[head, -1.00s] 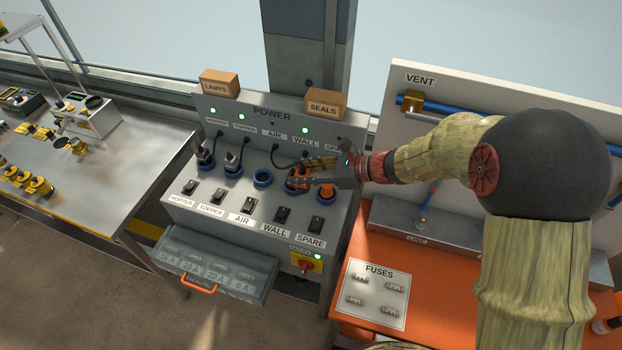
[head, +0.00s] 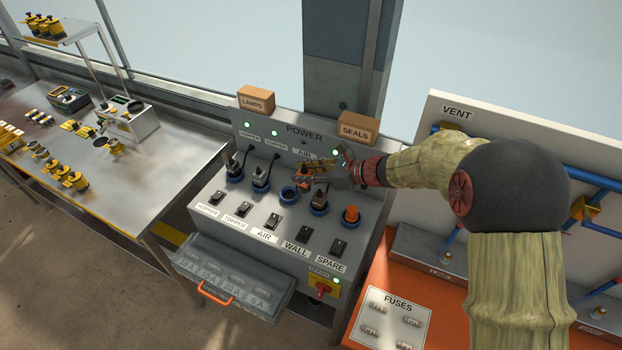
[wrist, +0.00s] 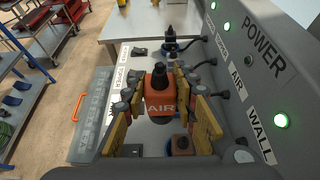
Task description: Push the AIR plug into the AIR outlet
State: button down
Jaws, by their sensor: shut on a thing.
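The orange AIR plug (wrist: 160,104) is upright between the yellow fingers of my gripper (wrist: 162,118) in the wrist view, its AIR lettering facing the camera. In the head view, my gripper (head: 308,173) is shut on the plug (head: 302,173) above the sloping power panel. The AIR outlet (head: 289,195) is a blue ring, empty, just below and slightly left of the plug. The plug is apart from the ring. In the wrist view the AIR outlet is hidden behind the plug and fingers.
Plugs stand in the HOPPER outlet (head: 235,173), TOPPER outlet (head: 261,186) and WALL outlet (head: 319,209); an orange piece sits in the SPARE outlet (head: 351,216). Switches line the front. An open fuse drawer (head: 225,283) juts out below. The SEALS box (head: 358,128) tops the panel.

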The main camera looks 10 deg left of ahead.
jog(key=w+a, duration=0.5)
jog(key=a, duration=0.2)
jog(key=shift+p, duration=0.3)
jog(key=shift+f, duration=0.15)
jog(key=shift+a+f+b, duration=0.1)
jog(key=shift+f+b, duration=3.7)
jog(key=shift+f, duration=1.65)
jog(key=shift+f+b, duration=0.45)
jog(key=shift+f, duration=0.25)
jog(key=c, duration=1.4)
grip_release()
jog(key=shift+o, duration=0.3)
